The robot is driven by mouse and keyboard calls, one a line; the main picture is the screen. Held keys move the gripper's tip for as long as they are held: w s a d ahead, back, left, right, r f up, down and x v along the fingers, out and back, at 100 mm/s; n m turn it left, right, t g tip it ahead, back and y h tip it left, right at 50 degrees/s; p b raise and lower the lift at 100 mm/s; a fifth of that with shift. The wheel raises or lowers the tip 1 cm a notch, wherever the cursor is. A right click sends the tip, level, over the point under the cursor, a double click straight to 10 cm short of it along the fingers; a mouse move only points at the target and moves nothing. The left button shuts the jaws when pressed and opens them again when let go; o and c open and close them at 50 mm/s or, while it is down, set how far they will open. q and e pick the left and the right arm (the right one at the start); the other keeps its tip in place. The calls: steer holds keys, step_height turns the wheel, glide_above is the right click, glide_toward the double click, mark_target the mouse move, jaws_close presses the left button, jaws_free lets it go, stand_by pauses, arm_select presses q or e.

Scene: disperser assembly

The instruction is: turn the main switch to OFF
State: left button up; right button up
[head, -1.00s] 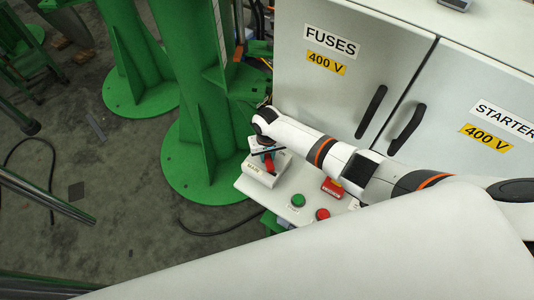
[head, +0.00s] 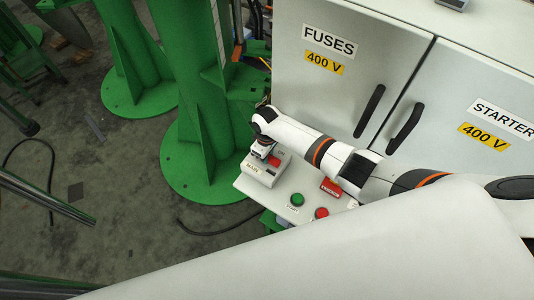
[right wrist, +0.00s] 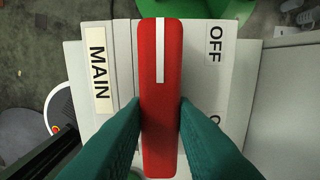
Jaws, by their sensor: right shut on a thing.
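The main switch is a red handle (right wrist: 160,55) with a white stripe, on a pale box (head: 260,176) at the corner of the panel. In the right wrist view the handle lies lengthwise up the picture, its stripe at the upper end. The MAIN label (right wrist: 98,66) is left of it and the OFF label (right wrist: 215,44) is at the upper right. A lower right label is mostly hidden by a finger. My right gripper (right wrist: 160,105) is shut on the handle, one teal finger on each side. In the head view my right wrist covers part of the switch. My left gripper is out of view.
A green button (head: 297,200) and a red button (head: 321,213) sit on the panel beside the switch box. A grey cabinet (head: 345,90) stands behind. A green column (head: 205,120) rises close by on the left.

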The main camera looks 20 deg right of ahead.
stand_by(0.5)
steer(key=o, duration=1)
steer(key=shift+r, duration=0.1)
step_height(320, 180, up, 12)
steer(key=shift+f, duration=0.1)
